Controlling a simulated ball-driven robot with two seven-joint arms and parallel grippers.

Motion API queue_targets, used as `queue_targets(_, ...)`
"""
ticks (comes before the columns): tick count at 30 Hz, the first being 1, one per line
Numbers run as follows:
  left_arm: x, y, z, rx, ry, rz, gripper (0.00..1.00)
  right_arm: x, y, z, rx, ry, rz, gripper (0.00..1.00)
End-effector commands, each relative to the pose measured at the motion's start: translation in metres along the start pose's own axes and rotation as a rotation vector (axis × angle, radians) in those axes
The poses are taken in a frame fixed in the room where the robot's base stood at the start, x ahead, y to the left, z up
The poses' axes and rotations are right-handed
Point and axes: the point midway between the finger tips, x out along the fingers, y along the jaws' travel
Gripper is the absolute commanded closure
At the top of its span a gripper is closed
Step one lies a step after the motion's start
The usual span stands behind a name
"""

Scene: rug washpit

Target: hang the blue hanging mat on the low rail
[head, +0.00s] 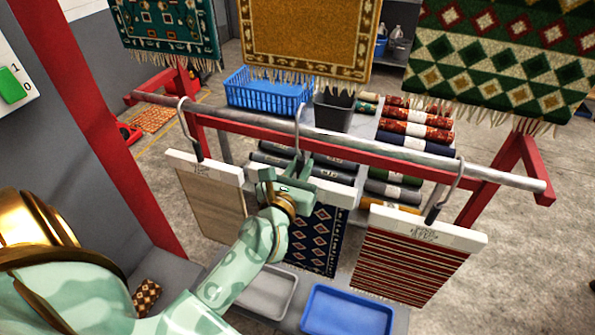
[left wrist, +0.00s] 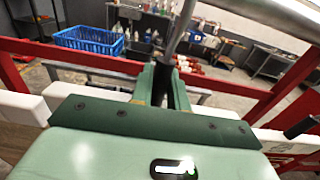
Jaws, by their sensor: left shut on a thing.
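The blue hanging mat (head: 322,240), dark blue with pale diamonds, hangs from a white clamp bar (head: 340,194) with a metal hook (head: 299,112). My left gripper (head: 298,168) is shut on the hanger's stem just above the bar and hides part of the mat. The low rail (head: 240,122) is a grey metal tube on a red frame. The hook's curve reaches above the rail in the head view; I cannot tell whether it rests on it. In the left wrist view the stem (left wrist: 182,28) rises from between my left fingers (left wrist: 166,88), near the rail (left wrist: 285,12). My right gripper is out of view.
A beige mat (head: 212,208) hangs to the left and a red striped mat (head: 405,268) to the right on the same rail. Behind stand a blue basket (head: 262,96), a dark bin (head: 333,115) and rolled rugs (head: 415,130). Blue (head: 345,312) and grey trays lie below.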

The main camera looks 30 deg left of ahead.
Motion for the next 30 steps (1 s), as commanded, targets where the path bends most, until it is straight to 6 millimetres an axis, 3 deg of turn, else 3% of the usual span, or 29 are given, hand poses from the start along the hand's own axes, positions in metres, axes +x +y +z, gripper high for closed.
queue_targets(17, 0.009, 0.0, 0.0, 0.0, -0.002, 0.0, 1.0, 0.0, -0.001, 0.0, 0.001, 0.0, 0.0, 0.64)
queue_targets(30, 0.009, 0.0, -0.02, 0.001, -0.001, 0.0, 1.0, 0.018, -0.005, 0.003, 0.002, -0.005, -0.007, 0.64)
